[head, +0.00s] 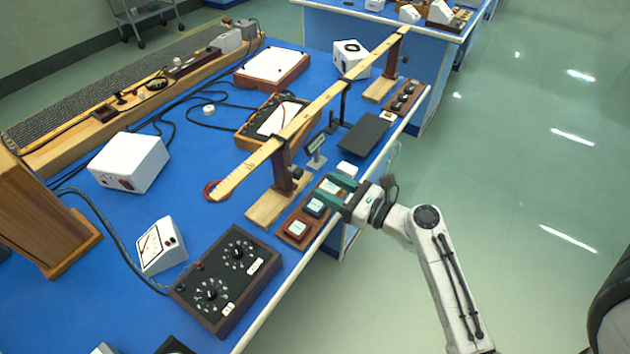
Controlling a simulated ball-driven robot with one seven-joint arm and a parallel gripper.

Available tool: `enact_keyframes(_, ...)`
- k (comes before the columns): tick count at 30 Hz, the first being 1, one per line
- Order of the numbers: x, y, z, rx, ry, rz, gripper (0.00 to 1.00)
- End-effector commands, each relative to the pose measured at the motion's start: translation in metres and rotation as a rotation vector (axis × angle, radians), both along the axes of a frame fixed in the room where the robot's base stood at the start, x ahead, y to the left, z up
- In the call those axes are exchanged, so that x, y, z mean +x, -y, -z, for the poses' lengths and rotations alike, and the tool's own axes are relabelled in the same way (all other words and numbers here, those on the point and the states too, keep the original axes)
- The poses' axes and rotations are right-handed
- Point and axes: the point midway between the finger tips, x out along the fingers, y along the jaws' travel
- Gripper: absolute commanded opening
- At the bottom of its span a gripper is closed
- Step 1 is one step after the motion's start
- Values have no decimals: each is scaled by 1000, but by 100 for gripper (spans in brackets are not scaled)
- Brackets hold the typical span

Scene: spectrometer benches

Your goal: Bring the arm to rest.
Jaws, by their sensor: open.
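My gripper (323,187) is at the end of my white arm, which reaches in from the lower right. The fingers are over the right edge of the blue bench (205,240), at a wooden block with square buttons (297,229). They hide part of that block. I cannot tell whether the fingers touch it.
A long wooden beam (310,112) on stands crosses the bench close to my gripper. A black dial box (228,278), a white meter (161,245) and a white box (130,162) stand left.

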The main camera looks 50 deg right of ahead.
Motion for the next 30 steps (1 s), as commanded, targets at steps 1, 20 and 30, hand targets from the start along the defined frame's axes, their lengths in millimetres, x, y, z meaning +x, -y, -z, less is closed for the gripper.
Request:
enact_keyframes(1,-6,1,1,0,0,2,51)
enact_keyframes(20,-15,1,0,0,0,0,51)
enact_keyframes(30,-15,1,0,0,0,1,51)
